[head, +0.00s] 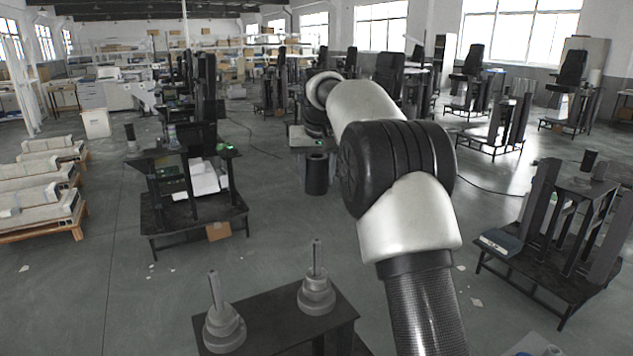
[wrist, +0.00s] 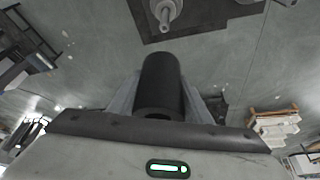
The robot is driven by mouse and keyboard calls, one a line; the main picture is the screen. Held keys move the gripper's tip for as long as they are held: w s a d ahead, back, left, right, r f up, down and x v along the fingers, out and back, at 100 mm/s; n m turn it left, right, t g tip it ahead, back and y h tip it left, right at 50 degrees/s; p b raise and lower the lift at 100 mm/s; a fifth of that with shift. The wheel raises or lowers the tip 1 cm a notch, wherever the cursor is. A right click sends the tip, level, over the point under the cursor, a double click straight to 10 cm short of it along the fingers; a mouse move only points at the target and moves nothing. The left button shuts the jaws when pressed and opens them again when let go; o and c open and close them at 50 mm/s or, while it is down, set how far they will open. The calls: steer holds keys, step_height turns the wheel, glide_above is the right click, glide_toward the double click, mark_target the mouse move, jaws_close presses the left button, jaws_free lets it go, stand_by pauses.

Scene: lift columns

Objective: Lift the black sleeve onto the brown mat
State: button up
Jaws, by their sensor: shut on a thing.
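A black sleeve (head: 316,175), a dark hollow cylinder, hangs upright below my gripper (head: 312,152) in the head view, with open floor around it. In the wrist view the sleeve (wrist: 162,78) sits between the two grey fingers of my gripper (wrist: 160,100). The fingers are shut on its sides, and its near end shows a round opening. No brown mat can be made out in either view.
A dark table (head: 278,322) with two grey stepped posts stands at the bottom of the head view. Dark lift stands (head: 195,210) and (head: 560,235) flank the floor. Pale beams on a wooden pallet (head: 40,215) lie at left. Grey floor between is clear.

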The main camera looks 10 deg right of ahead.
step_height(320, 180, up, 7)
steer(key=shift+f, duration=0.15)
stand_by(1.0)
